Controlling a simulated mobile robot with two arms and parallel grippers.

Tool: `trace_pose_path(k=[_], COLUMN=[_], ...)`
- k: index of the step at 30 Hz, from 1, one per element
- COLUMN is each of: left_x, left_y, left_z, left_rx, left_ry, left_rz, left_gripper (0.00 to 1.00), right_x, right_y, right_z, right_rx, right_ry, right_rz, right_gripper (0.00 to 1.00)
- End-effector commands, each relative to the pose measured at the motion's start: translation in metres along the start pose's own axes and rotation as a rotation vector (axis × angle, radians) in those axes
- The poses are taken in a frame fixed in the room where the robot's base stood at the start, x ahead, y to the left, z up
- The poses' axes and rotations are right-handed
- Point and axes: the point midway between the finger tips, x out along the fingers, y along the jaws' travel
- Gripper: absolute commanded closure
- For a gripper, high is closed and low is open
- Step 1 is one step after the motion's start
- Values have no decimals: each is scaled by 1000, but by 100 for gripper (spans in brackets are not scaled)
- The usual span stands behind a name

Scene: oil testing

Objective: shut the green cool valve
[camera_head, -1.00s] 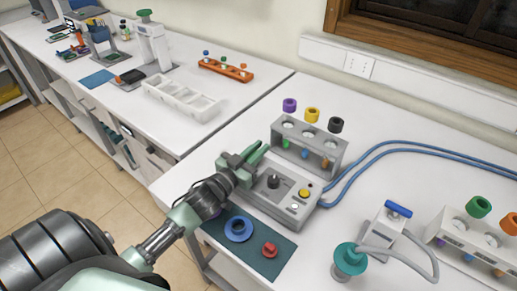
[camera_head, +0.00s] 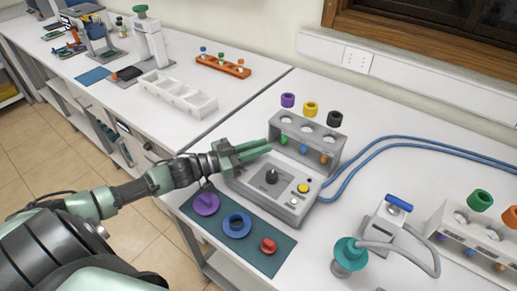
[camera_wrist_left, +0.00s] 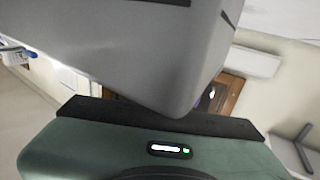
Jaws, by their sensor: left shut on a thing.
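My left gripper (camera_head: 250,152), with pale green fingers, is shut at the back left corner of a grey control box (camera_head: 250,187). What lies between its fingers is hidden. The box has a black knob (camera_head: 271,176) and a yellow button (camera_head: 303,188) on top. A teal round valve-like part (camera_head: 350,254) stands at the front right, well apart from the gripper. I cannot tell for sure which part is the green cool valve. In the left wrist view a large grey surface (camera_wrist_left: 140,50) fills much of the picture. My right gripper is not seen.
A dark mat (camera_head: 258,228) holds purple (camera_head: 206,204), blue (camera_head: 237,226) and red (camera_head: 268,245) parts. A grey rack (camera_head: 306,140) stands behind the box, with blue hoses (camera_head: 420,140) to its right. Another rack (camera_head: 470,235) stands at the right.

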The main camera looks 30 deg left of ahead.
Motion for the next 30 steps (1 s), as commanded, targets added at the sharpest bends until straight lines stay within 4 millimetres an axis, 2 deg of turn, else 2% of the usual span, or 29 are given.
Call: trace_pose_path(k=[1,15,24,30], left_x=[0,-2,-6,-9], left_y=[-2,11,18,22], left_z=[3,5,4,2], left_rx=[12,7,5,4], left_ry=[0,5,6,5], left_rz=[46,488,761,907], left_gripper=[100,100,100,100], right_x=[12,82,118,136], right_y=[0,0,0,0], right_z=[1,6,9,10], right_rx=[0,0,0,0], right_ry=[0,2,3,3], right_rz=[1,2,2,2], right_gripper=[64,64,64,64])
